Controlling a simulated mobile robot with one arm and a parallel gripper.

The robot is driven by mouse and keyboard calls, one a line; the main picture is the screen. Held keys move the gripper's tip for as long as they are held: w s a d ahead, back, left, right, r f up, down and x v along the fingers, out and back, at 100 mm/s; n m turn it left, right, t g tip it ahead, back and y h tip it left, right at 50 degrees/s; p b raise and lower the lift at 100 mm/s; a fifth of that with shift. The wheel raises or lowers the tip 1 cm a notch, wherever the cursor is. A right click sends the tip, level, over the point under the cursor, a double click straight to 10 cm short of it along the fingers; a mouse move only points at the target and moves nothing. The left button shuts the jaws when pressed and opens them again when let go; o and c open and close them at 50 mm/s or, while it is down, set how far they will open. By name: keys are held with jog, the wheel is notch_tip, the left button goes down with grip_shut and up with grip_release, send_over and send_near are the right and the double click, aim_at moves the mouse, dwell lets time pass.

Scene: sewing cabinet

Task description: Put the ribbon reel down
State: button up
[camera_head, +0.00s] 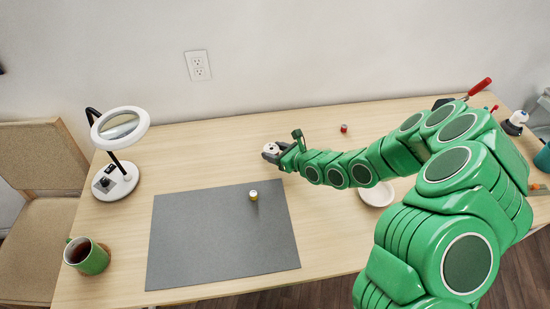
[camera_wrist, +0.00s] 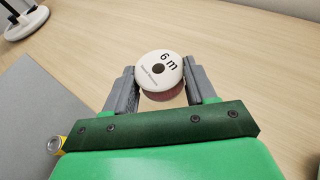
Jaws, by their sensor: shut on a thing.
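The ribbon reel (camera_wrist: 160,71) is white on its face, marked "6 m", with a dark centre hole and a reddish-brown band below. It sits between the two grey fingers of my gripper (camera_wrist: 160,90), which are shut on it. In the head view my gripper (camera_head: 271,152) is over the back middle of the wooden table (camera_head: 230,165), with the white reel (camera_head: 273,147) at its tip. I cannot tell whether the reel touches the table.
A grey mat (camera_head: 215,240) holds a small yellow spool (camera_head: 253,195). A red spool (camera_head: 343,128) stands behind my arm. A magnifier lamp (camera_head: 118,180) and green mug (camera_head: 88,256) are at left. A white dish (camera_head: 376,194) is partly hidden by my arm. Wood left of my gripper is clear.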

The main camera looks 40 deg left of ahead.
jog(key=shift+f, duration=1.65)
jog(key=shift+f, duration=0.1)
jog(key=o, duration=1)
jog(key=shift+o, duration=0.2)
jog(key=shift+v, duration=6)
